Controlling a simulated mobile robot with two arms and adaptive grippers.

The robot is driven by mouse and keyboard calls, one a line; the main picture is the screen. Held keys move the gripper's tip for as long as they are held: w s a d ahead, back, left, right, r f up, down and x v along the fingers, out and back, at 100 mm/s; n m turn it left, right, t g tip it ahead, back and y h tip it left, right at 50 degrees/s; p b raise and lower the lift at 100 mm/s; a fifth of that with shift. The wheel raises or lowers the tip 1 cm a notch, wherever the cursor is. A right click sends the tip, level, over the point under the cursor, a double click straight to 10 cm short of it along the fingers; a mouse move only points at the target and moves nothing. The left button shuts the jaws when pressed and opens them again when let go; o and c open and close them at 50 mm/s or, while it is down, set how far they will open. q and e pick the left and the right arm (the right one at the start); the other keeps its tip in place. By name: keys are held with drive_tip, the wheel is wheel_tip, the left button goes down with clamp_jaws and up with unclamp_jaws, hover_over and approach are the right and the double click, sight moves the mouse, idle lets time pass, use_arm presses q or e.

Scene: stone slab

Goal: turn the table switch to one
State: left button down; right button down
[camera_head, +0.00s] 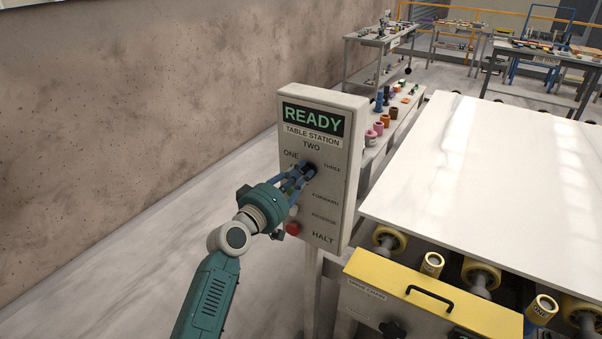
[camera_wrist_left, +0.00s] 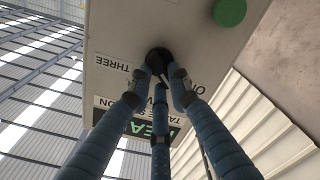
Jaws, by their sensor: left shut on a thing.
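The table switch is a black round knob (camera_head: 309,169) on the upright grey control panel (camera_head: 343,225), with the labels ONE, TWO and THREE around it. My left gripper (camera_head: 302,174) comes from the lower left and is shut on the knob. In the left wrist view its blue fingers (camera_wrist_left: 163,78) close around the black knob (camera_wrist_left: 157,56) from several sides. The fingers cover part of the knob, and I cannot tell which label it points to. The panel's screen (camera_head: 313,118) reads READY. My right gripper is not in view.
A red button (camera_head: 292,229) sits low on the panel near HALT. A green button (camera_wrist_left: 229,11) shows in the left wrist view. A large white slab (camera_head: 490,170) lies on rollers at the right, behind a yellow-topped box (camera_head: 440,293). A brown wall (camera_head: 130,110) stands at the left.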

use_arm(q)
drive_tip(key=shift+a+f+n, duration=0.1)
drive_tip(key=shift+n, duration=0.9)
drive_tip(key=c, duration=1.6)
unclamp_jaws()
drive_tip(key=v, duration=1.2)
